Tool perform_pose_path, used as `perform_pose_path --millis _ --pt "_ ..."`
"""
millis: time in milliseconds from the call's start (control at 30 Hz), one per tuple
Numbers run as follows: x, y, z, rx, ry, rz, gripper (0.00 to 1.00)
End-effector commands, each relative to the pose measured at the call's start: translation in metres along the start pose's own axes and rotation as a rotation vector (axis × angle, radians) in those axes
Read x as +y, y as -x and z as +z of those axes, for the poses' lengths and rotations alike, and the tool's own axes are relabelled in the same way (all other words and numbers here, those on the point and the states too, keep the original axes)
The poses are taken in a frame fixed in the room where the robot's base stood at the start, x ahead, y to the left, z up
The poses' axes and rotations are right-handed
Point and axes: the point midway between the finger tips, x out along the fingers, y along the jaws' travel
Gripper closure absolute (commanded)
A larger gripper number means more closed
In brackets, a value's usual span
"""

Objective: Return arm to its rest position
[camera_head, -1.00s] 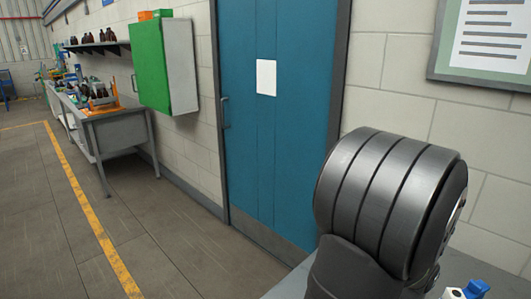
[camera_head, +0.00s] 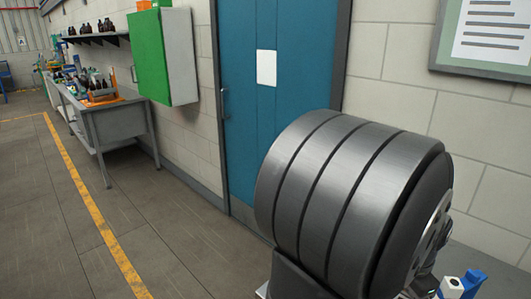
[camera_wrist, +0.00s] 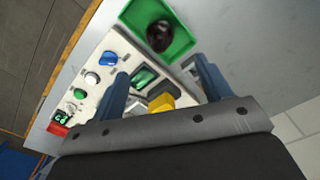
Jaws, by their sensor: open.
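My gripper (camera_wrist: 162,68) shows in the wrist view with its two blue fingers apart and nothing between them. Behind the fingers is a pale control panel (camera_wrist: 100,60) with several knobs, a small green screen and a yellow block. Beyond the panel, a green tray (camera_wrist: 186,44) holds a dark round object, perhaps a bottle seen from above. In the head view, a large dark grey link of my own arm fills the lower right.
A blue door (camera_head: 262,120) and a green wall cabinet (camera_head: 150,60) stand behind. A grey workbench (camera_head: 120,125) with bottles is at the left, under a shelf (camera_head: 95,38). A framed notice (camera_head: 485,66) hangs at the right. The floor at left is clear.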

Motion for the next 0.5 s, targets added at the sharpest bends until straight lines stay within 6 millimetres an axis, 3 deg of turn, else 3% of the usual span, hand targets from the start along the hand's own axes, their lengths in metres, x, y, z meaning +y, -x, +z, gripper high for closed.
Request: perform_pose_path --millis 33,100,500 --pt "0.001 -0.016 0.003 -0.014 0.0 0.007 0.29" --pt "0.001 -0.031 0.003 -0.014 0.0 0.007 0.29" --pt "0.002 -0.107 0.003 -0.013 0.0 0.006 0.29"
